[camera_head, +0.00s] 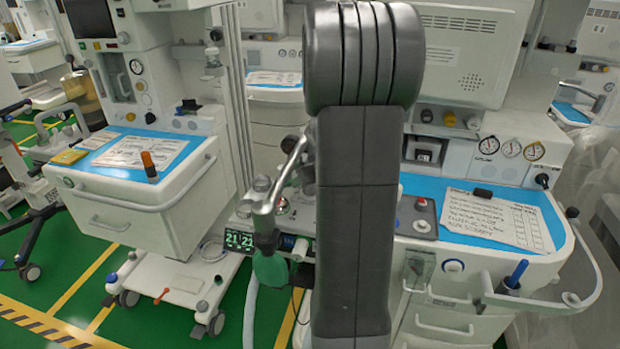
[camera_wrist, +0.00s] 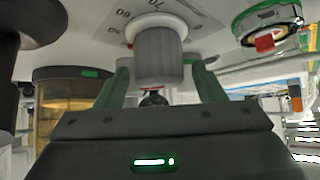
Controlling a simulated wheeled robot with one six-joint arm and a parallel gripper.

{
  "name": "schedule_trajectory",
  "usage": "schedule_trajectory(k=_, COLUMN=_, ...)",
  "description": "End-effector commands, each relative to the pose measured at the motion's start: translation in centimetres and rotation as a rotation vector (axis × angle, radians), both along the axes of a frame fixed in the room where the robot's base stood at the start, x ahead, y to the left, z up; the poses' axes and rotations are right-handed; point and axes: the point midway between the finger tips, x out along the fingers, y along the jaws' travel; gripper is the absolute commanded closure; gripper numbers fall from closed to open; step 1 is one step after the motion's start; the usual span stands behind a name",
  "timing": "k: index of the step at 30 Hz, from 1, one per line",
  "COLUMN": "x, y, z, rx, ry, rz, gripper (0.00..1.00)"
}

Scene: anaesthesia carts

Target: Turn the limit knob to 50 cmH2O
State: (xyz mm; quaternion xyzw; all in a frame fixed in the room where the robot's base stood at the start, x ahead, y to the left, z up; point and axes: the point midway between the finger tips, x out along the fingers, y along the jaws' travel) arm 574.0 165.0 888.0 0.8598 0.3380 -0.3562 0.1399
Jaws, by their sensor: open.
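In the wrist view, the grey ribbed limit knob (camera_wrist: 160,50) sits in a white collar on a pale plate printed with numbers. The pointer setting cannot be read. My gripper (camera_wrist: 160,74) is open, with one green finger on each side of the knob's near end. A gap shows between each finger and the knob, so neither seems to touch it. In the head view, my grey arm fills the middle and hides the gripper; I cannot make out the knob there.
In the wrist view, an amber canister (camera_wrist: 72,105) stands left and a green-ringed round part (camera_wrist: 268,22) lies upper right. In the head view, a metal pipe with a green bag (camera_head: 270,270) hangs left of my arm. A paper sheet (camera_head: 490,218) lies on the right worktop.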

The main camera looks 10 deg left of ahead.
Motion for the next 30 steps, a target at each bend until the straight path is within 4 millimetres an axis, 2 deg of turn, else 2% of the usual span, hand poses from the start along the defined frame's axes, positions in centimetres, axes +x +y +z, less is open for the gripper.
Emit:
schedule_trajectory(k=4, x=0.0, y=0.0, z=0.01, rx=0.0, ry=0.0, rz=0.0, gripper=0.37)
schedule_trajectory(k=5, x=-0.01, y=0.0, z=0.02, rx=0.0, ry=0.0, rz=0.0, gripper=0.41)
schedule_trajectory(k=11, x=-0.01, y=-0.01, z=0.03, rx=0.0, ry=0.0, rz=0.0, gripper=0.8)
schedule_trajectory(k=12, x=-0.01, y=-0.01, z=0.03, rx=0.0, ry=0.0, rz=0.0, gripper=0.82)
schedule_trajectory(k=17, x=-0.05, y=0.01, z=0.13, rx=-0.003, ry=0.002, rz=-0.019, gripper=0.82)
schedule_trajectory(k=30, x=-0.03, y=-0.05, z=0.45, rx=-0.005, ry=0.008, rz=-0.263, gripper=0.82)
